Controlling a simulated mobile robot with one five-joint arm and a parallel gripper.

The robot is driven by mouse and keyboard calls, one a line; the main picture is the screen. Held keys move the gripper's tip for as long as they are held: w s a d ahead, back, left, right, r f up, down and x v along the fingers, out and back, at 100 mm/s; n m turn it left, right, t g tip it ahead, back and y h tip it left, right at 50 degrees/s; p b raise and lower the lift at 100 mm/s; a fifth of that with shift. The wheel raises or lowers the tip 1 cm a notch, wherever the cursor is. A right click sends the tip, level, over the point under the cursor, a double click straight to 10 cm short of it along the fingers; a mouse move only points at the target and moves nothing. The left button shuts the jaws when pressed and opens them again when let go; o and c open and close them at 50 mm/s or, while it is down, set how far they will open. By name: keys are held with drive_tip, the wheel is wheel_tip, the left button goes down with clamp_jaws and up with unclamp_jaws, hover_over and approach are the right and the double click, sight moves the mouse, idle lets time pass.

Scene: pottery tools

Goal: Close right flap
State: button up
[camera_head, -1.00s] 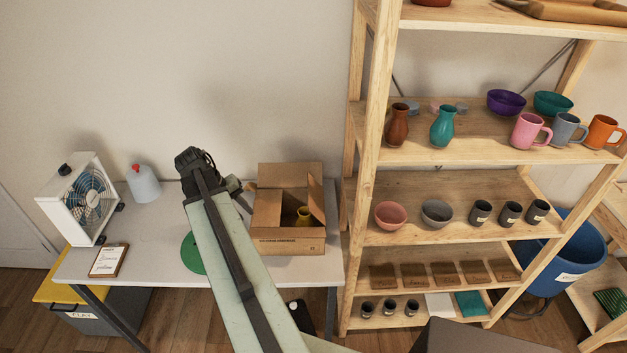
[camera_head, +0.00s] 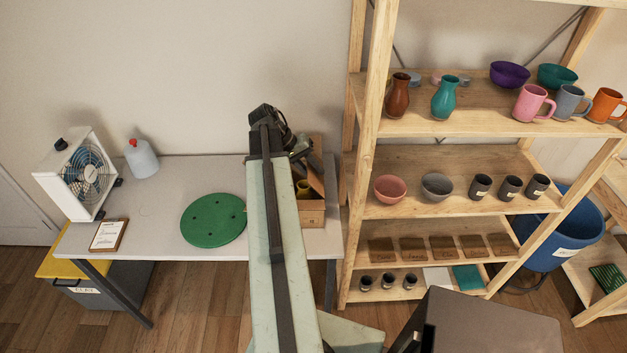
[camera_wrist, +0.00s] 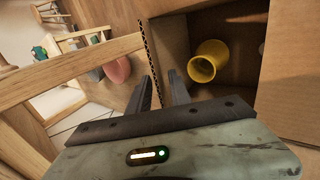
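The cardboard box (camera_head: 314,213) stands at the right end of the grey table, its left part hidden by my arm. Its right flap (camera_head: 317,180) stands up, tilted inward. In the wrist view, the flap's thin corrugated edge (camera_wrist: 150,62) runs between my two fingers. I cannot tell whether either finger touches the flap.
The wooden shelf (camera_head: 365,150) with pottery stands close to the box's right. A green disc (camera_head: 213,220), a clipboard (camera_head: 108,236), a white jug (camera_head: 141,159) and a fan (camera_head: 80,175) are on the table (camera_head: 160,200). The table's middle back is clear.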

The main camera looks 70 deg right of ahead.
drive_tip(key=shift+s+f, duration=0.2)
clamp_jaws()
idle(1.3)
